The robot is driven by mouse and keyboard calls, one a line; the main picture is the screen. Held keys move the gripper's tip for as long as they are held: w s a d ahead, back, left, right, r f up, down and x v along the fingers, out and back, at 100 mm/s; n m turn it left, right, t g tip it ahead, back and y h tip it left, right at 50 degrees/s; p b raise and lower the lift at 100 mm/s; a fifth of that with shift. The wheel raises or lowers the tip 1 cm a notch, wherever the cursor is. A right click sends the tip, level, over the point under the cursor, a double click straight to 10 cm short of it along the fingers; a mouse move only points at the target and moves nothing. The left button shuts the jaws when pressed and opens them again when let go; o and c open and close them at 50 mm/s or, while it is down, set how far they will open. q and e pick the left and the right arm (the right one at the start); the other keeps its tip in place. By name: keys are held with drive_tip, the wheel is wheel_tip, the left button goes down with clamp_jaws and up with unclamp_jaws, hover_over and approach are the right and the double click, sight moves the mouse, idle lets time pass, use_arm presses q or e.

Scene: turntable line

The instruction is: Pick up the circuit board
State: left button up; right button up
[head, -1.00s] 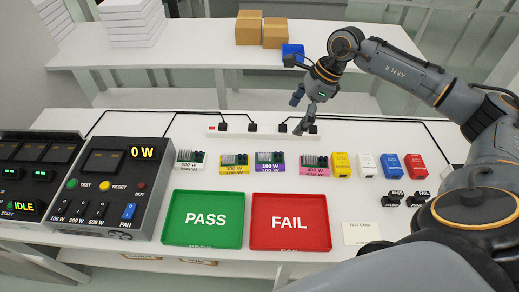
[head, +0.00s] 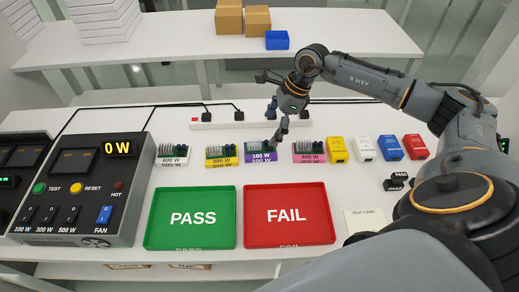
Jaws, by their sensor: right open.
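Several circuit boards stand in a row on the white table, each on a coloured base with a watt label. They are a white-based one (head: 172,153), a yellow-based one (head: 220,155), a purple-based one (head: 259,156) marked 100 W and a pink-based one (head: 308,154). My right gripper (head: 276,126) is open and empty. It points down above and slightly behind the purple-based and pink-based boards, nearest the purple-based one. I cannot tell the exact gap. My left gripper is not in view.
A green PASS tray (head: 191,238) and a red FAIL tray (head: 289,238) lie in front of the boards. A test console (head: 80,190) stands left. Yellow, white, blue and red blocks (head: 388,148) are right. A power strip (head: 235,125) lies behind the boards.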

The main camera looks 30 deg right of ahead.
sight(260, 144)
drive_tip(key=x, duration=0.4)
drive_tip(key=shift+w, duration=0.1)
drive_tip(key=shift+f+p, duration=0.15)
drive_tip(key=shift+p, duration=0.15)
drive_tip(key=shift+w+a+f, duration=0.1)
drive_tip(key=shift+f, duration=0.1)
drive_tip(key=p+x, duration=0.1)
drive_tip(key=x, duration=0.2)
drive_tip(key=shift+w+f+p, duration=0.25)
drive_tip(key=shift+f+p, duration=0.1)
drive_tip(key=shift+w+f, duration=0.15)
drive_tip(key=shift+f, duration=0.3)
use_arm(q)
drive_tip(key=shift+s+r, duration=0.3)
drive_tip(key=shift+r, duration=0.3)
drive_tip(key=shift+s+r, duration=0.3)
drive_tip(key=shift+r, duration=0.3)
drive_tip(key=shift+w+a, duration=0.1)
use_arm(e)
drive_tip(key=c, duration=1.4)
